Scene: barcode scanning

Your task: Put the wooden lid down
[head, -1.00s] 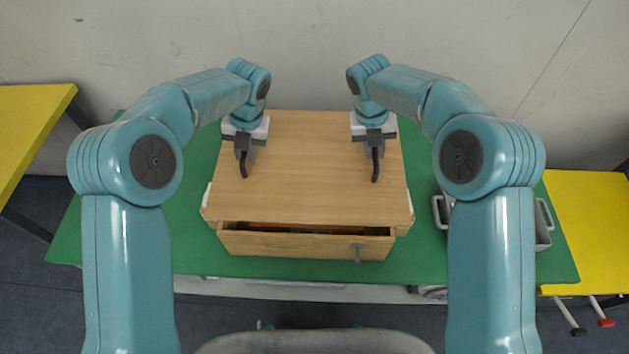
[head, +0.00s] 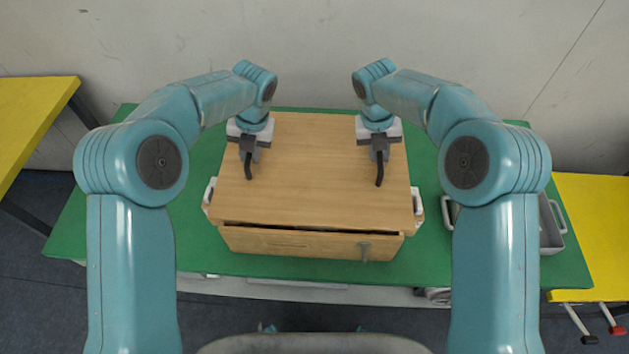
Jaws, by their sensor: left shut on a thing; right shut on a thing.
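A thin dark gap runs between the lid's front edge and the box wall. My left gripper (head: 248,168) is shut on a dark curved handle at the lid's left part. My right gripper (head: 379,172) is shut on a matching handle at the right part. The inside of the box is almost fully hidden under the lid.
The box stands on a green table (head: 183,250). White handles (head: 418,201) stick out at the box's sides. A grey metal tray (head: 551,225) stands right of it, partly behind my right arm. Yellow tables (head: 590,230) stand at both sides, and a wall is behind.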

